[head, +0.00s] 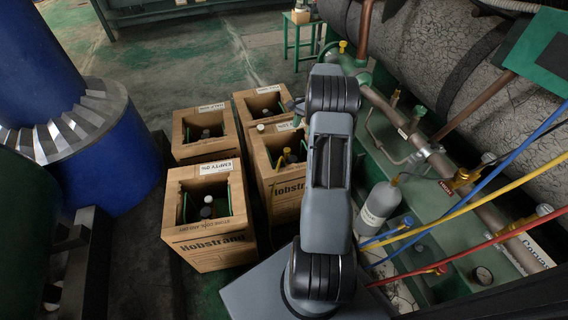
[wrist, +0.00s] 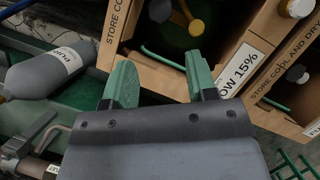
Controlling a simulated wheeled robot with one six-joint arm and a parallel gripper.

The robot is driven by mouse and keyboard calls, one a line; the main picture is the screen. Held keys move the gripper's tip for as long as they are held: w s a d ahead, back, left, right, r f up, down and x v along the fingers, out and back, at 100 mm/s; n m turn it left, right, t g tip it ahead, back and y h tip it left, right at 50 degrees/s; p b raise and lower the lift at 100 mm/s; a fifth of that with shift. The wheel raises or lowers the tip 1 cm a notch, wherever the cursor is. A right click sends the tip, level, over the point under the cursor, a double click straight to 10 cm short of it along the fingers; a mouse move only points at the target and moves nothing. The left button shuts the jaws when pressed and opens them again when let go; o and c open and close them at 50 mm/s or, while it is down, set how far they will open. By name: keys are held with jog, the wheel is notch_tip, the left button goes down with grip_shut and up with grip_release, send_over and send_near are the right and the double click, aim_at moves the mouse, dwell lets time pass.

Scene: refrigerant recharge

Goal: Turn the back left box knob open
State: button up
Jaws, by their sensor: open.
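The back left box (head: 183,150) is an open cardboard box in the head view, with a white label on its far rim. Its knob (head: 206,133) is a small dark shape inside, too small to tell how it is turned. My gripper (wrist: 160,82) shows in the wrist view as two green fingers, spread apart and empty. In the head view my arm largely hides the gripper. I cannot make out the back left box in the wrist view.
Other open boxes stand at front left (head: 212,258), back right (head: 240,100) and front right (head: 257,160). A grey bottle (head: 378,207), coloured hoses and pipes lie to the right. Blue drums (head: 115,150) stand at left. Open floor lies behind the boxes.

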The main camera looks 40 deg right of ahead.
aim_at(292, 158)
jog(key=b+x, duration=0.5)
jog(key=x, duration=0.8)
jog(key=shift+a, duration=0.2)
jog(key=shift+f, duration=0.1)
